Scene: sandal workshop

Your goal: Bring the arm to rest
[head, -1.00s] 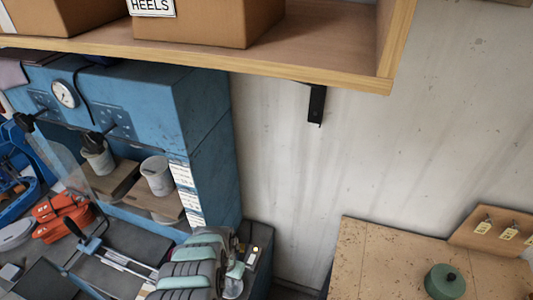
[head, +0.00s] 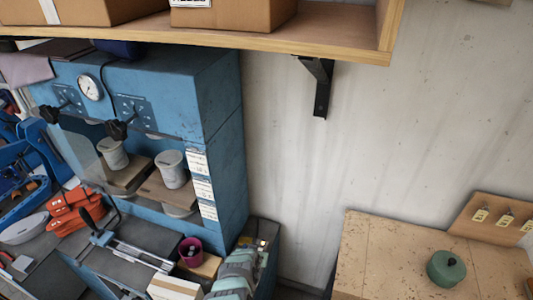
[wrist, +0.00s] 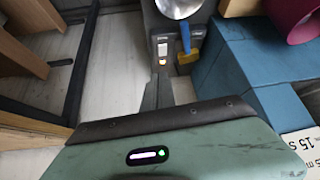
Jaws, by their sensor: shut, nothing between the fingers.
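My arm (head: 238,275) shows grey and pale green at the bottom middle of the head view, beside the blue machine. Its end is not clearly seen there. In the wrist view, the green housing of my gripper with a small lit display fills the bottom. The narrow grey fingers of my gripper (wrist: 158,90) point up the picture from its dark edge. They are shut, with nothing held. They point toward a grey panel (wrist: 162,28) with small switches and a yellow light. The fingertips are hard to tell apart from the grey surface behind.
The blue machine (head: 222,120) stands left of my arm, with a magenta cup (head: 190,252) in front. A shelf (head: 340,42) with cardboard boxes hangs above. A wooden bench (head: 385,255) with a green round container (head: 446,268) is at right. Wall and gap lie between.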

